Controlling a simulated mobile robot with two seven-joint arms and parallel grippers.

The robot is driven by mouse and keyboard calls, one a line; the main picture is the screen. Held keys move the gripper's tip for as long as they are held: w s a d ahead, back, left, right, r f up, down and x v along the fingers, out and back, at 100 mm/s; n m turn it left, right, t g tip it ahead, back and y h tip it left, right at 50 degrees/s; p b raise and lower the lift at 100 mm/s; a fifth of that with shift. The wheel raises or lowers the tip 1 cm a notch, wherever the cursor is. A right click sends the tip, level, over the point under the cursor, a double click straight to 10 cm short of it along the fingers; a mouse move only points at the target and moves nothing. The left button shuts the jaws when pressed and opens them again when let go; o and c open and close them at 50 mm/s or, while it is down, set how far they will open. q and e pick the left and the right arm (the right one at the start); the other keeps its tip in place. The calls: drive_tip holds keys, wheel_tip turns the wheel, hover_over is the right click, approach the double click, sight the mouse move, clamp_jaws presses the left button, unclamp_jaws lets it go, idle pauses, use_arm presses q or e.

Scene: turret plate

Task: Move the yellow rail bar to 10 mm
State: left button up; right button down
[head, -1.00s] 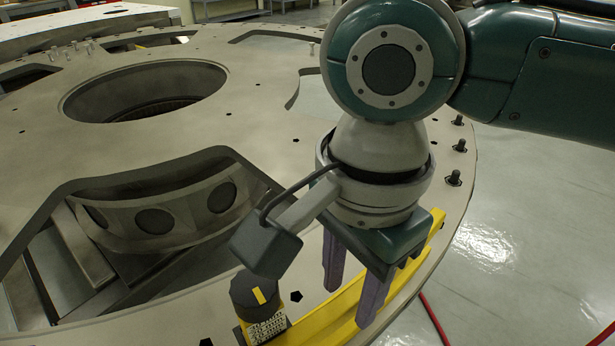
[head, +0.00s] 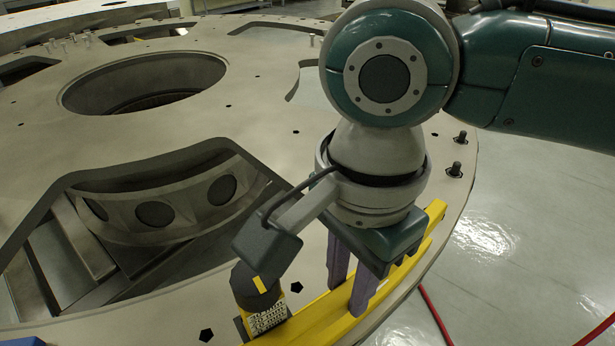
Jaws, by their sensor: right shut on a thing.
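The yellow rail bar (head: 407,268) lies along the front right rim of the big grey turret plate (head: 250,82). My right gripper (head: 347,299) points down over the bar, its two purple fingers shut on it near the middle. A dark round knob (head: 247,287) with a yellow mark stands at the bar's near left end, beside a small white label (head: 268,320) with dark print. The print is too small to read, so I cannot tell the bar's position in mm. My left gripper is out of view.
The plate has a large round hole (head: 145,84) and a wide cut-out (head: 130,235) left of my gripper. Bolts (head: 455,168) stick up along its right edge. A red cable (head: 436,318) lies on the clear, shiny floor at right.

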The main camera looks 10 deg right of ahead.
drive_tip(key=shift+r+p, duration=0.4)
drive_tip(key=shift+p, duration=0.3)
idle(0.8)
drive_tip(key=c, duration=0.9)
unclamp_jaws()
wheel_tip(320, 180, up, 7)
drive_tip(key=p, duration=0.9)
drive_tip(key=shift+p, duration=0.35)
drive_tip(key=shift+f, duration=0.1)
